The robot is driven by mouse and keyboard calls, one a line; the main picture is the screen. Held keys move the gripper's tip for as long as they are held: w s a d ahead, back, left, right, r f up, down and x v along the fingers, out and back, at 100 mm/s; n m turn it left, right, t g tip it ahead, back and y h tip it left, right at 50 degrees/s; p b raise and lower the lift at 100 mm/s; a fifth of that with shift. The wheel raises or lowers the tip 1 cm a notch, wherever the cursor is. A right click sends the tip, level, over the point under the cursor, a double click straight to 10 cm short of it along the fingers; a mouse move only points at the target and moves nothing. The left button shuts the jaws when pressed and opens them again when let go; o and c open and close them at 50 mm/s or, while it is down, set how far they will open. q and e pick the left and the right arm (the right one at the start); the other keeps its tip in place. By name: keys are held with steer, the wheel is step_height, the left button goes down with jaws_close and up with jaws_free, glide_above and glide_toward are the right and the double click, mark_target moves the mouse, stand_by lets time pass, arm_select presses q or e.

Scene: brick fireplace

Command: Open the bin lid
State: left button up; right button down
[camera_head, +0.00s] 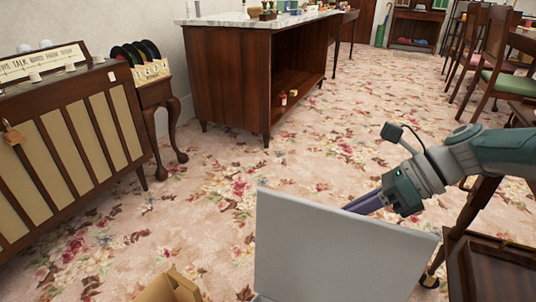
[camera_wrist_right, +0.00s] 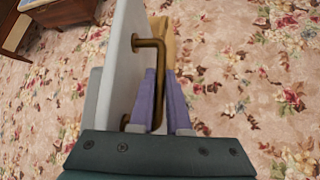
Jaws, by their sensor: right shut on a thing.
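The bin lid (camera_head: 335,250) is a pale grey panel standing steeply tilted up at the bottom centre of the head view. In the right wrist view the lid (camera_wrist_right: 122,65) is seen nearly edge-on, with a brass bar handle (camera_wrist_right: 150,42) on its face. My right gripper (camera_wrist_right: 160,80) has its purple fingers shut around the handle. In the head view the right gripper (camera_head: 365,203) reaches in from the right behind the lid, its tips hidden by it. The bin body is mostly out of view. My left gripper is not in view.
A slatted wooden cabinet (camera_head: 75,150) stands at left and a wooden counter (camera_head: 255,80) at the back. A dark wooden piece (camera_head: 490,265) is close at right. Floral carpet between is clear.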

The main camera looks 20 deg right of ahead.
steer(key=shift+f, duration=0.1)
steer(key=c, duration=0.9)
jaws_free()
steer(key=shift+s, duration=0.1)
steer(key=shift+d+r, duration=0.1)
steer(key=shift+r, duration=0.1)
steer(key=p+v, duration=0.5)
steer(key=v, duration=0.4)
steer(key=shift+d+r, duration=0.15)
steer(key=shift+d, duration=0.05)
steer(key=shift+s, duration=0.15)
